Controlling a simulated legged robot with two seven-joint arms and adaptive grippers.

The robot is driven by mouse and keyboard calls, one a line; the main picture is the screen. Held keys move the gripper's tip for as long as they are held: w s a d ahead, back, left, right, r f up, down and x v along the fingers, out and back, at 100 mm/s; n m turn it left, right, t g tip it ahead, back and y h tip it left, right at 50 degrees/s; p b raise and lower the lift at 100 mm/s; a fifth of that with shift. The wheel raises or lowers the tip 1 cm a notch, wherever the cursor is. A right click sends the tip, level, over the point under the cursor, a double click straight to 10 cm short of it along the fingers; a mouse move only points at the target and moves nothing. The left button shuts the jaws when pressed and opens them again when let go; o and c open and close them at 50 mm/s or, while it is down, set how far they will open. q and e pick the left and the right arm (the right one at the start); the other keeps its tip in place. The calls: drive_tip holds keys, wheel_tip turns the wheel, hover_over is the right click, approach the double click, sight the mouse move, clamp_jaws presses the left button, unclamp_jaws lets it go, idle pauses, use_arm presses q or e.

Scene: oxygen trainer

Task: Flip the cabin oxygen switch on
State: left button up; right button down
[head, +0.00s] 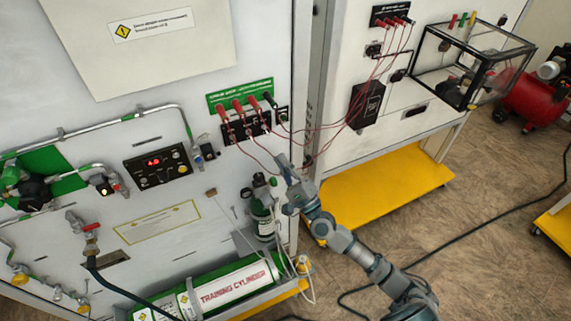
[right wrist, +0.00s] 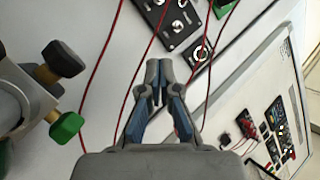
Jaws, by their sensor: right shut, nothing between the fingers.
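My right gripper (head: 283,164) is shut and empty in front of the white trainer panel, below the green-labelled block. In the right wrist view its fingertips (right wrist: 159,75) are together, pointing at the panel. A black plate with metal toggle switches (right wrist: 172,22) lies beyond the tips, with a separate single toggle (right wrist: 200,54) to its right. In the head view the black switch plate (head: 246,130) sits under red-capped plugs, and the single switch (head: 282,115) is at its right. I cannot read which is the cabin oxygen switch or tell its position. My left gripper is not in view.
Red wires (right wrist: 104,55) hang across the panel near the gripper. A second cabinet (head: 345,140) stands at right.

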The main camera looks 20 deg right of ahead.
sight(255, 132)
drive_tip(key=p+x, duration=0.1)
drive_tip(key=x, duration=0.5)
drive_tip(key=shift+r+p, duration=0.15)
drive_tip(key=shift+p, duration=0.15)
drive_tip(key=a+p, duration=0.1)
drive_tip(key=s+a+r+p, duration=0.1)
drive_tip(key=shift+a+r, duration=0.3)
drive_tip(key=shift+s+a+r+p, duration=0.1)
drive_tip(key=shift+s+a+p, duration=0.05)
drive_tip(key=shift+a+p, duration=0.15)
